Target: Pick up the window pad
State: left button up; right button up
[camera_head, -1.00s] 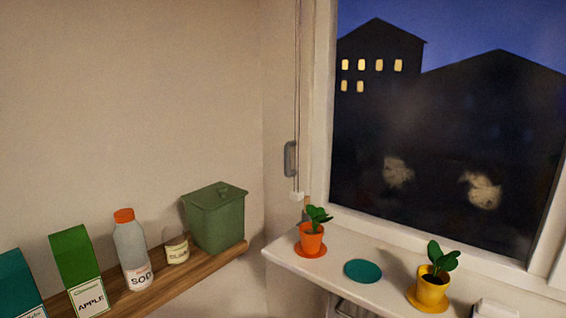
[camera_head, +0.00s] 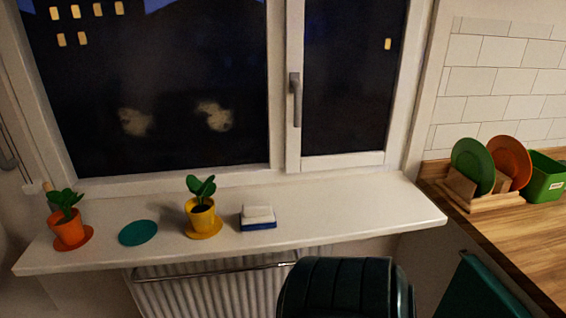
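A small block with a white top and a blue base, which looks like the window pad (camera_head: 258,217), lies on the white windowsill (camera_head: 330,218). It sits to the right of the yellow plant pot (camera_head: 202,218), apart from it. Nothing touches the pad from above. Neither of my grippers is in view.
An orange plant pot (camera_head: 70,231) and a flat teal disc (camera_head: 138,233) stand on the sill's left part. The sill right of the pad is clear. A radiator (camera_head: 210,295) is below; a dark ribbed rounded shape (camera_head: 340,288) rises in front. Plates in a rack (camera_head: 480,203) stand right.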

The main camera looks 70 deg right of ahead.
aim_at(258, 216)
jog(key=z, duration=2.05)
